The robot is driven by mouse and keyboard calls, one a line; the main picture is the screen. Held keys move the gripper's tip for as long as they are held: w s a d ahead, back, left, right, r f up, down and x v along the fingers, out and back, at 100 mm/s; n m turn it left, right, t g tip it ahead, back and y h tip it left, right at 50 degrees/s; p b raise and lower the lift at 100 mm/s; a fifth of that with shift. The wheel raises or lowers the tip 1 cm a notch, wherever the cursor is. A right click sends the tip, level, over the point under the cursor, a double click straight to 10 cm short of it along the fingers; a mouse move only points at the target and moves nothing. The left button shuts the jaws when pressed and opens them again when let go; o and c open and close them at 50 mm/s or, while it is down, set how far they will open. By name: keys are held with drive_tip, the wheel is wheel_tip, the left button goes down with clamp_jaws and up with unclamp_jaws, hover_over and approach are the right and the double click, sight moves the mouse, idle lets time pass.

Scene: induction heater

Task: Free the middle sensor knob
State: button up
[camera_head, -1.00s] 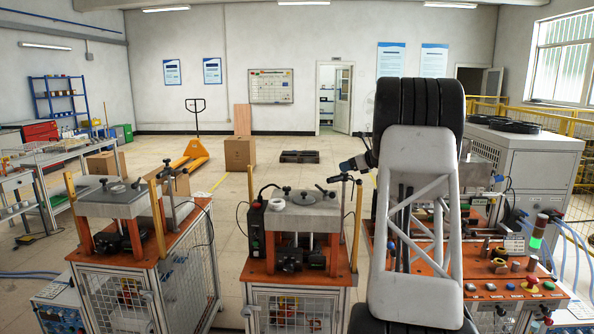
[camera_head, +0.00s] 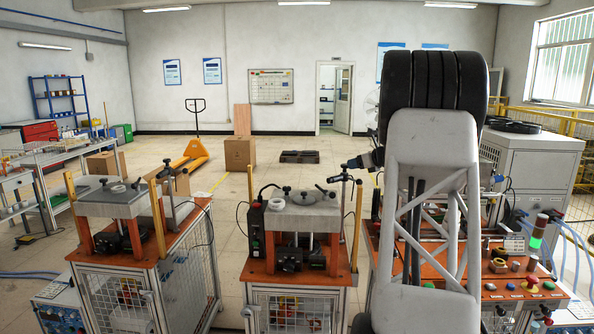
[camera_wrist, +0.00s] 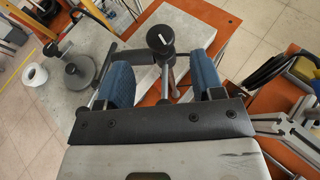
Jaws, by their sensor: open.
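The sensor knob (camera_wrist: 160,38) is black and round with a white mark on its top, at the upper middle of the wrist view. It sits on a thin metal stem beside a dark bracket arm. My gripper (camera_wrist: 160,60) is open, with one blue finger on each side of the knob's stem area. The fingers look apart from the knob, and nothing is held. In the head view, the middle station (camera_head: 247,272) has a dark sensor post at its right edge. My arm covers much of the area to the right of it.
In the wrist view, a grey plate (camera_wrist: 195,22) lies under the knob, with a round grey disc (camera_wrist: 78,72) and a white ring (camera_wrist: 35,75) at left. Black cables and a yellow post are at the right. Another station (camera_head: 185,285) stands left in the head view.

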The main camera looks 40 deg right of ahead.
drive_tip(key=shift+s+a+r, duration=0.2)
drive_tip(key=shift+s+r, duration=0.1)
drive_tip(key=shift+s, duration=0.25)
drive_tip(key=shift+s+a+r, duration=0.2)
drive_tip(key=shift+s+r, duration=0.1)
drive_tip(key=shift+s, duration=0.25)
drive_tip(key=w+a+r+n+g+y, duration=0.1)
drive_tip(key=a+n, duration=0.4)
drive_tip(key=a, duration=0.9)
drive_tip(key=w+a+r+n+g+y, duration=0.1)
drive_tip(key=a+n, duration=0.3)
drive_tip(key=a, duration=1.1)
drive_tip(key=shift+w+a+n+g+y, duration=0.2)
drive_tip(key=shift+w+n+g+y, duration=0.3)
drive_tip(key=shift+g, duration=0.4)
drive_tip(key=shift+w, duration=0.1)
drive_tip(key=m+t+h, duration=0.3)
drive_tip(key=m+t, duration=0.1)
drive_tip(key=m, duration=0.6)
approach(345, 168)
drive_tip(key=shift+w+d+r, duration=0.3)
drive_tip(key=shift+w+d, duration=0.4)
drive_tip(key=shift+w, duration=0.1)
drive_tip(key=shift+w, duration=0.15)
drive_tip(key=shift+x, duration=3.8)
